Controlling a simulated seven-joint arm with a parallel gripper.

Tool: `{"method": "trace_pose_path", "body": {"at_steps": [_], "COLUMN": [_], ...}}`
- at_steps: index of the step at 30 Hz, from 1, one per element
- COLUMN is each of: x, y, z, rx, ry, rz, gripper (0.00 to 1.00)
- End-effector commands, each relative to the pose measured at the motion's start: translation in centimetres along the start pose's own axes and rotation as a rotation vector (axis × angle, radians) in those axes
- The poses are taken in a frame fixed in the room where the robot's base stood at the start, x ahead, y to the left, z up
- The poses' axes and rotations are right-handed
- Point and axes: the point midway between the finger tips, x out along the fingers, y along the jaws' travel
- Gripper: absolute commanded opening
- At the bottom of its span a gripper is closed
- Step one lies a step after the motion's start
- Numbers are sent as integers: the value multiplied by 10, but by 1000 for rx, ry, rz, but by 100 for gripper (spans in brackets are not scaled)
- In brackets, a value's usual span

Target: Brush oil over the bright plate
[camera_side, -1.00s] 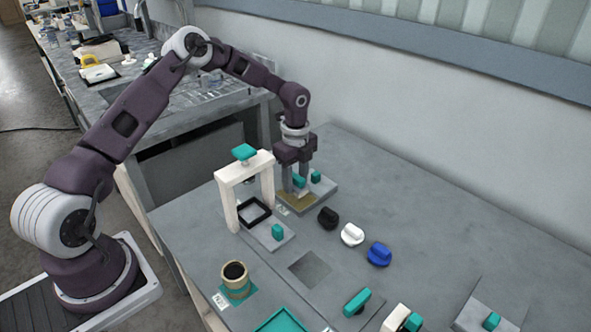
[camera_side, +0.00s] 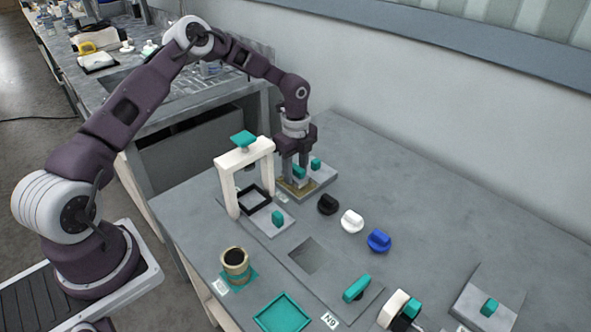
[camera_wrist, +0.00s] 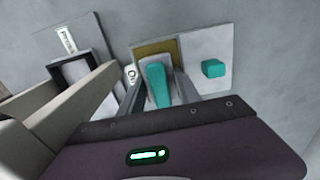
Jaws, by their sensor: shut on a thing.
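My gripper (camera_side: 296,181) is at the back of the table, shut on a teal handle (camera_wrist: 157,84). In the side view the handle (camera_side: 299,172) shows between the fingers. Its lower end is hidden, so I cannot tell whether it touches what is below. Under it lies a gold-brown plate (camera_wrist: 152,48) on a light grey base (camera_wrist: 212,45), which has a teal block (camera_wrist: 213,68) at its right. The gold-brown plate also shows in the side view (camera_side: 291,190). A round pot (camera_side: 235,261) with dark contents stands on a teal mat at the front.
A white arch (camera_side: 229,185) with a teal top stands close to my gripper's left, over a black frame (camera_side: 253,201). Black (camera_side: 328,204), white (camera_side: 352,221) and blue (camera_side: 379,240) knobs stand to the right. A teal tray (camera_side: 283,313) lies at the front.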

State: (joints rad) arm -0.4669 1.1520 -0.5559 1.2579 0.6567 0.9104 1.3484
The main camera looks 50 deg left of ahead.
Motion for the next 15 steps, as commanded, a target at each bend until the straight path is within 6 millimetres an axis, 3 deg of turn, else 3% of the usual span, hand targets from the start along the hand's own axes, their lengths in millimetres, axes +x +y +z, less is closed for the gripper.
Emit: {"method": "trace_pose_path", "body": {"at_steps": [15], "x": [6], "y": [0], "z": [0], "rx": [0], "ry": [0], "rz": [0], "gripper": [7]}}
